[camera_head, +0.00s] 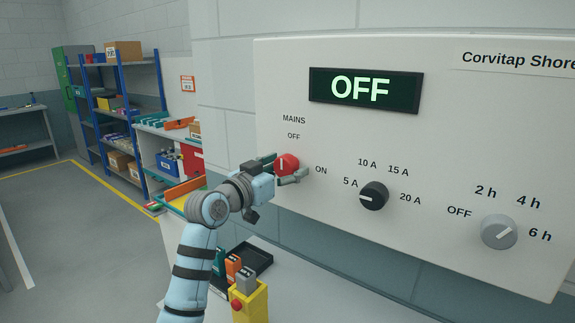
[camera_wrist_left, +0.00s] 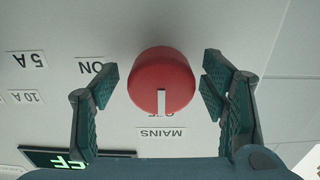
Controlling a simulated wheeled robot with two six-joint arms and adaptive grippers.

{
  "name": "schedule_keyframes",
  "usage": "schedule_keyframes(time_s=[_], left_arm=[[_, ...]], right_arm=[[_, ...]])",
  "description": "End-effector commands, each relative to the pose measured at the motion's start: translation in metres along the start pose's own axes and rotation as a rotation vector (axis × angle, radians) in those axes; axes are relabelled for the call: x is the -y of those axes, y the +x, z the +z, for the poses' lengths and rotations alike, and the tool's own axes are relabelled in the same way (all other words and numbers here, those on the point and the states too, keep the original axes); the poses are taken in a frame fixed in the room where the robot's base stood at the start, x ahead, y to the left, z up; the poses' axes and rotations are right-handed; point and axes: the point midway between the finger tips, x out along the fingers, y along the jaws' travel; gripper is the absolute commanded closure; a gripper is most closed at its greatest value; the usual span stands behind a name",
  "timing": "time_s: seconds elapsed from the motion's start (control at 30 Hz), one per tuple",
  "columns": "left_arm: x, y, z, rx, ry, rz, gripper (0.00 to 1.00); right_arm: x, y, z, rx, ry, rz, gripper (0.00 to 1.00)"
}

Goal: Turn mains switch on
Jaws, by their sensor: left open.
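The mains switch (camera_head: 287,164) is a red round knob on a pale wall panel (camera_head: 430,120). Its white mark points up to the OFF label. The display (camera_head: 365,90) above reads OFF in pale letters. My left gripper (camera_head: 287,168) is at the knob, its fingers open on either side of it. In the left wrist view the red knob (camera_wrist_left: 161,82) sits between the open fingers, with a gap on both sides. There the picture is upside down and the white mark points toward OFF, partly covered. My right gripper is not in view.
A black dial (camera_head: 374,196) marked in amps and a grey dial (camera_head: 499,232) marked in hours are on the same panel to the right. Below stand a black tray (camera_head: 250,258) and a yellow box (camera_head: 250,301) with a red button. Blue shelving (camera_head: 125,100) is far behind.

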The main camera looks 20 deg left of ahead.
Motion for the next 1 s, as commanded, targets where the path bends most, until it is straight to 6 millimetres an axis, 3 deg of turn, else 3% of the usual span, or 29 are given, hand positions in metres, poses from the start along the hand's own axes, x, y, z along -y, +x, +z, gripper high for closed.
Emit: schedule_keyframes(time_s=[0.13, 0.37, 0.67, 1.0], left_arm=[[0.0003, 0.0099, 0.0001, 0.0, 0.001, -0.001, 0.34], [0.0009, 0.0103, 0.0006, 0.0, 0.001, -0.002, 0.34], [0.0013, 0.0099, 0.0008, 0.001, 0.001, -0.003, 0.82], [0.0016, 0.0097, 0.0013, 0.001, 0.041, -0.003, 0.83]], right_arm=[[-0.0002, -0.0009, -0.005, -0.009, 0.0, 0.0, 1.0], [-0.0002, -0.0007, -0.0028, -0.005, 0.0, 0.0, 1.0], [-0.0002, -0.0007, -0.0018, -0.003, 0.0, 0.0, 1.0], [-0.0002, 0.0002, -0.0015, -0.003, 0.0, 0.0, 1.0]])
